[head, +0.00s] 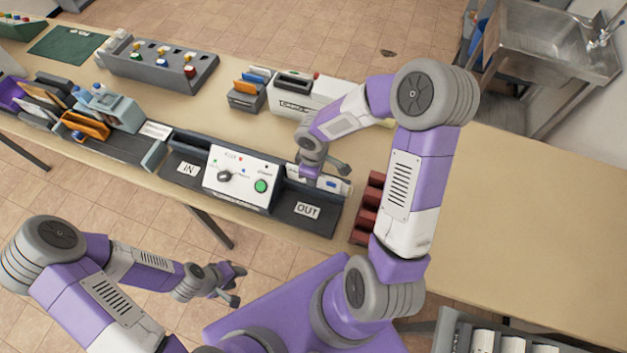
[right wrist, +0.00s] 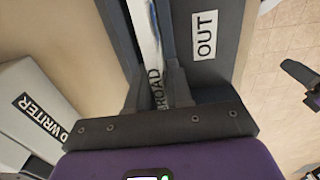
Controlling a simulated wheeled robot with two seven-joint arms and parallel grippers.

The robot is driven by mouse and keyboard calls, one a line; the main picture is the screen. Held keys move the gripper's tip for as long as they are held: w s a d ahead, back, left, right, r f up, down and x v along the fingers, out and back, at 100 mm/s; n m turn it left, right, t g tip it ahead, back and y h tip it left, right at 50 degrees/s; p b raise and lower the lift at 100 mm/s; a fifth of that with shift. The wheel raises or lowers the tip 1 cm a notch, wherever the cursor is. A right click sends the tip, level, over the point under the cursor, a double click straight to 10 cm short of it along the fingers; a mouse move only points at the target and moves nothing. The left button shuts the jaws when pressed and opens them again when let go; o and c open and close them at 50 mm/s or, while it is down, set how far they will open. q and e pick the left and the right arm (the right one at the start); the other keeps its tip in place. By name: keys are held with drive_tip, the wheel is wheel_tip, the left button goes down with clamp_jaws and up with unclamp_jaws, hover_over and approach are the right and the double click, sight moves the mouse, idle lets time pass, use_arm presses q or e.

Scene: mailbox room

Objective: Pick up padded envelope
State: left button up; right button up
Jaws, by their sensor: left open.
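An orange, flat packet (head: 86,125), which may be the padded envelope, lies in the dark tray at the left, beside a pale blue-grey holder. I cannot tell for sure that it is the envelope. My left gripper (head: 236,286) is open and empty, in front of the table over the floor, well away from the packet. My right gripper (head: 324,168) is above the OUT end of the machine. In the right wrist view its fingers (right wrist: 155,85) are apart, with a white strip and a label ending in "BROAD" between them. I see nothing clamped there.
A white control panel (head: 240,180) with a green button stands between the IN and OUT trays. Dark red blocks (head: 368,208) sit right of OUT. A white card-writer box (head: 300,92) and a grey rack (head: 157,66) stand behind. The table's right part (head: 520,210) is clear.

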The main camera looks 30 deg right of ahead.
clamp_jaws()
drive_tip(key=shift+r, duration=0.15)
